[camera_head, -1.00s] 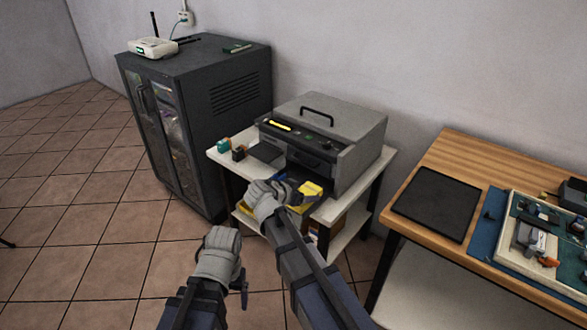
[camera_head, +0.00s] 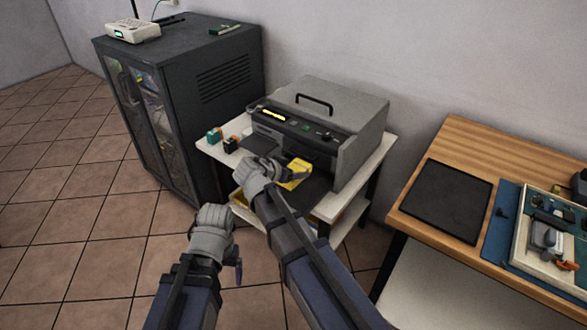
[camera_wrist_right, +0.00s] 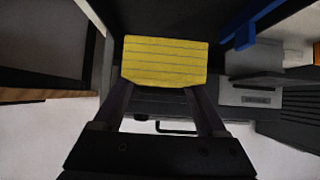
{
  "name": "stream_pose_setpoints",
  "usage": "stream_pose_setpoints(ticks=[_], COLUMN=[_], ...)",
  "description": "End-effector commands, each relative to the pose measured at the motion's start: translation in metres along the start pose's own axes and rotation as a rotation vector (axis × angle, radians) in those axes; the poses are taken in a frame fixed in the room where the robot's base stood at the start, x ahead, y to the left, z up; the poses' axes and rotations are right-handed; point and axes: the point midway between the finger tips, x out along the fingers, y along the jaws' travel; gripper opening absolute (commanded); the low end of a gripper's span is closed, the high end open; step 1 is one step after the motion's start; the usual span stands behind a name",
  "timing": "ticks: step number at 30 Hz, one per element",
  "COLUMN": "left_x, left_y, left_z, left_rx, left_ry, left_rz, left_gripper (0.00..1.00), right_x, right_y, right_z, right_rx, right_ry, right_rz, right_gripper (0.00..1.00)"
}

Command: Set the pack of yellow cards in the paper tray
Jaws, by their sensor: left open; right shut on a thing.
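The pack of yellow cards (camera_head: 299,170) is in my right gripper (camera_head: 288,178), at the front of the grey printer (camera_head: 345,122). In the right wrist view the pack (camera_wrist_right: 165,60) lies between the two dark fingers (camera_wrist_right: 160,92), its lined face showing. A dark flat surface (camera_head: 312,192), which looks like the paper tray, sticks out at the printer's front, below the pack in the picture. I cannot tell whether the pack touches it. My left gripper (camera_head: 238,270) is open and empty, low over the floor, away from the printer stand.
The printer stands on a white stand (camera_head: 340,205). Two small cartridges (camera_head: 222,140) sit at its left end. A dark cabinet (camera_head: 185,100) is to the left. A wooden table (camera_head: 490,150) with a black mat (camera_head: 440,201) is at the right. Floor at the left is clear.

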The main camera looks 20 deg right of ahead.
Motion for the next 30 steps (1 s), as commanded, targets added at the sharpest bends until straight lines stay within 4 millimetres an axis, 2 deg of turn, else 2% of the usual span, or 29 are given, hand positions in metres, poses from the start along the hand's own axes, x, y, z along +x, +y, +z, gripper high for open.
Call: stream_pose_setpoints(ticks=[8, 24, 30], left_x=[0.011, 0.064, 0.068], left_y=[0.001, 0.005, 0.005], left_z=[-0.001, -0.004, -0.004], left_rx=[0.000, 0.001, 0.002], left_ry=[0.000, 0.000, 0.000], left_rz=[0.000, -0.005, -0.006], left_gripper=[0.87, 0.87, 0.87], right_x=[0.006, 0.036, 0.039], right_y=[0.000, 0.000, 0.000], right_z=[0.009, 0.053, 0.057], right_rx=[0.000, 0.000, 0.000], right_ry=[0.000, 0.000, 0.000], right_rz=[0.000, 0.000, 0.000], right_gripper=[0.13, 0.13, 0.13])
